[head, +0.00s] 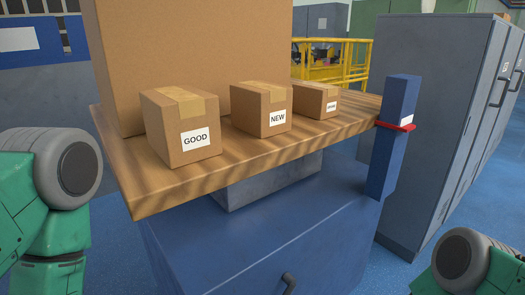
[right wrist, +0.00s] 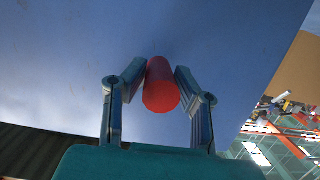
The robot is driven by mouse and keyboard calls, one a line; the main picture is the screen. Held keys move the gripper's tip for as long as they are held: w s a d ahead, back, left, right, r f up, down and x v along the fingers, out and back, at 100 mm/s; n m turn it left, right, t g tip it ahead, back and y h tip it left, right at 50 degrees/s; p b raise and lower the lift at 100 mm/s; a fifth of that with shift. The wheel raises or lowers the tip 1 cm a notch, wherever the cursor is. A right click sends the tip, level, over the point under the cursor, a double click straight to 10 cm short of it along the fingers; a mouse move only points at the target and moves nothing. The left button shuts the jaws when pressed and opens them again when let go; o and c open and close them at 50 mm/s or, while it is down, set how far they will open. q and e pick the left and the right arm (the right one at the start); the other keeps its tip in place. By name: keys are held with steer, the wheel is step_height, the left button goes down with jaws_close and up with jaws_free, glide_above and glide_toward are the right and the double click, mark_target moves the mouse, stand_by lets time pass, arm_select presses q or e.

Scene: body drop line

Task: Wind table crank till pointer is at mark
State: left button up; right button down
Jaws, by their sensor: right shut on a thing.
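The table has a wooden top (head: 240,160) on a blue base (head: 260,238). A dark crank part (head: 289,282) shows low on the base's front. In the right wrist view, my right gripper (right wrist: 161,80) is shut on a red crank knob (right wrist: 161,92), with one finger on each side. A red pointer (head: 393,126) at the right end of the top crosses a blue post (head: 402,95). A white mark (head: 407,119) on the post shows just above the pointer's red edge. My left gripper is out of view; only part of that arm shows.
Boxes labelled GOOD (head: 183,128) and NEW (head: 262,110), a smaller labelled box (head: 315,100) and a large carton (head: 190,50) stand on the top. Grey cabinets (head: 430,100) stand right of the post. A yellow railing (head: 335,70) is behind.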

steer(key=a+r+p, duration=0.1)
steer(key=s+a+r+p, duration=0.1)
steer(key=r, duration=0.1)
steer(key=shift+s+r, duration=0.2)
steer(key=r+p, duration=0.2)
steer(key=r, duration=0.1)
steer(key=r+p, duration=0.1)
steer(key=shift+a+r+p, duration=0.2)
steer(key=shift+a+p, duration=0.05)
steer(key=shift+p, duration=0.15)
steer(key=c, duration=1.4)
jaws_free()
steer(key=shift+f+b, duration=0.25)
steer(key=shift+b, duration=0.05)
steer(key=shift+c, duration=0.2)
steer(key=f+p+v, duration=0.1)
steer(key=p+v, duration=0.1)
steer(key=v, duration=0.5)
steer(key=shift+s+d+f+p, duration=0.2)
steer(key=shift+s+f+p, duration=0.1)
steer(key=shift+f, duration=0.25)
steer(key=shift+w, duration=0.1)
